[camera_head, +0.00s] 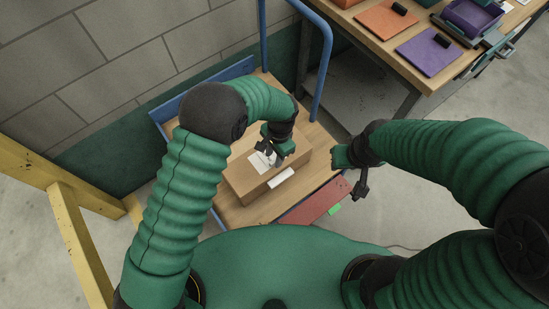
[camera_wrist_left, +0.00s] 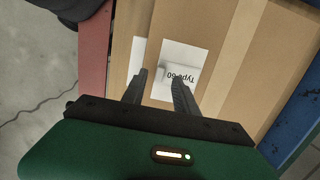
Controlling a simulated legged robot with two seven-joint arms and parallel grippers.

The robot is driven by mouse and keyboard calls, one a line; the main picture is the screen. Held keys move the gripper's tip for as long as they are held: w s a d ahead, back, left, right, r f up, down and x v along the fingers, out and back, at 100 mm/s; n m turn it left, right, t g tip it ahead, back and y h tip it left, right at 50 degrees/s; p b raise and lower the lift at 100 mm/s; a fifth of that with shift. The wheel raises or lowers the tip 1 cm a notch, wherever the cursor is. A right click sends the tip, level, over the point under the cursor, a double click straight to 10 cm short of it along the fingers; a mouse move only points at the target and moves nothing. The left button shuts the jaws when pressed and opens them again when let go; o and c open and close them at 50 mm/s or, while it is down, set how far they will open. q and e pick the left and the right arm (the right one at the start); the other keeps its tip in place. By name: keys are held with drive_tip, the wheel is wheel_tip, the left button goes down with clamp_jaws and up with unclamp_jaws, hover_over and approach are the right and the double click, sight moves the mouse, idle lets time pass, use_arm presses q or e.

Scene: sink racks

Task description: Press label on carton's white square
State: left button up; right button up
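The brown carton (camera_head: 240,185) lies on a cart below my left arm. A white label (camera_wrist_left: 172,55) printed "Type 60" is over the carton's top; it also shows in the head view (camera_head: 260,163). A second white patch (camera_head: 281,178) is at the carton's near edge, and in the left wrist view it is a plain strip (camera_wrist_left: 137,57) beside the label. My left gripper (camera_head: 267,152) points down at the carton. Its fingertips (camera_wrist_left: 159,76) are apart, at the label's lower part; contact is unclear. My right gripper (camera_head: 361,188) hangs right of the carton, its opening unclear.
The wooden cart bed (camera_head: 232,212) has a blue handle (camera_head: 327,65) and a red panel (camera_head: 312,203) at its near side. A yellow frame (camera_head: 72,220) stands left. A table (camera_head: 400,70) with coloured mats and a purple bin is at the upper right.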

use_arm(q)
wheel_tip(320, 180, up, 14)
drive_tip(key=d+p, duration=0.1)
drive_tip(key=p, duration=0.1)
drive_tip(key=shift+w+d+r, duration=0.25)
drive_tip(key=shift+w, duration=0.15)
drive_tip(key=s+a+r+n+t+h+p, duration=0.1)
drive_tip(key=s+a+r+n+p, duration=0.2)
drive_tip(key=a+r, duration=0.4)
drive_tip(key=s+a+r+n+t+p, duration=0.1)
drive_tip(key=a+r+n+p, duration=0.3)
drive_tip(key=a, duration=0.4)
drive_tip(key=s+a+r+n+t+p, duration=0.1)
drive_tip(key=s+a+r+n+p, duration=0.2)
drive_tip(key=s+a, duration=0.4)
drive_tip(key=shift+s+a+r+n, duration=0.15)
drive_tip(key=shift+s+a+n, duration=0.1)
drive_tip(key=shift+a+n, duration=0.45)
